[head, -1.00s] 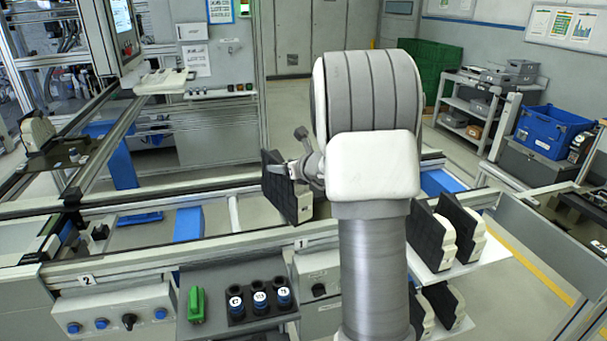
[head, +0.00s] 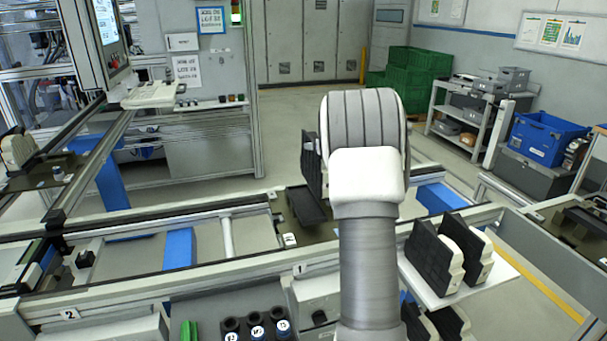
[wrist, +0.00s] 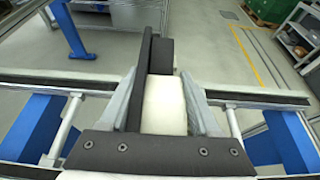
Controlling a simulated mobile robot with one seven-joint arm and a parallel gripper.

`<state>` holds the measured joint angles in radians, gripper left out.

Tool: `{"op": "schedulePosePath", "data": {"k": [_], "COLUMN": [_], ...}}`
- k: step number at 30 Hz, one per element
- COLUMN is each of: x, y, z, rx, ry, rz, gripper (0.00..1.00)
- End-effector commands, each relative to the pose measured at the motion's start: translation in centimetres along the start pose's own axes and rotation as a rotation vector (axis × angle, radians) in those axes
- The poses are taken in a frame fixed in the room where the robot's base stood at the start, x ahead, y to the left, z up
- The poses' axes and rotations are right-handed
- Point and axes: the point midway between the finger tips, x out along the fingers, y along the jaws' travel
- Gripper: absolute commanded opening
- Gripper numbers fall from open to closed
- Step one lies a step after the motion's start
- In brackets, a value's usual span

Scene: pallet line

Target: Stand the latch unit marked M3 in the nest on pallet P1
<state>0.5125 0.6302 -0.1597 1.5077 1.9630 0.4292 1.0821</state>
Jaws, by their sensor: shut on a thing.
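My gripper (wrist: 163,92) is shut on a latch unit (wrist: 164,104), a cream body with a black plate along its left side in the wrist view. In the head view the unit (head: 312,166) shows as a dark upright plate left of my arm, which hides the rest of it and my fingers. No M3 mark is readable. Below it, a dark olive pallet (head: 318,232) lies on the conveyor near the "1" label, with a black angled block (head: 304,206) that may be its nest. I cannot tell whether the unit touches the block. No P1 mark is readable.
Latch units (head: 432,256) stand on a white shelf (head: 480,277) at right, with more below. Another pallet (head: 40,172) with a cream unit is at far left. Conveyor rails (head: 150,278) run across the front. A blue crate (head: 545,137) sits at back right.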

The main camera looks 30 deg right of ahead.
Motion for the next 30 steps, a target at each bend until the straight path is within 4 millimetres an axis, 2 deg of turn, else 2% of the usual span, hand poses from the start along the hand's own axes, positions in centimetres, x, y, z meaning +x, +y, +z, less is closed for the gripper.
{"op": "schedulePosePath", "data": {"k": [1,3,7,11,18,30], "x": [0.6,1.1,1.8,2.1,3.4,3.6], "y": [1.3,2.5,3.9,4.3,4.3,4.2], "z": [-0.7,-1.2,-1.8,-2.4,-5.4,-5.8], "rx": [-0.001,-0.001,-0.001,-0.001,0.0,-0.001], "ry": [-0.002,-0.001,-0.003,-0.001,0.0,-0.004], "rz": [0.005,0.003,0.001,0.0,0.0,0.0], "gripper": [0.0,0.0,0.0,0.0,0.0,0.0]}}
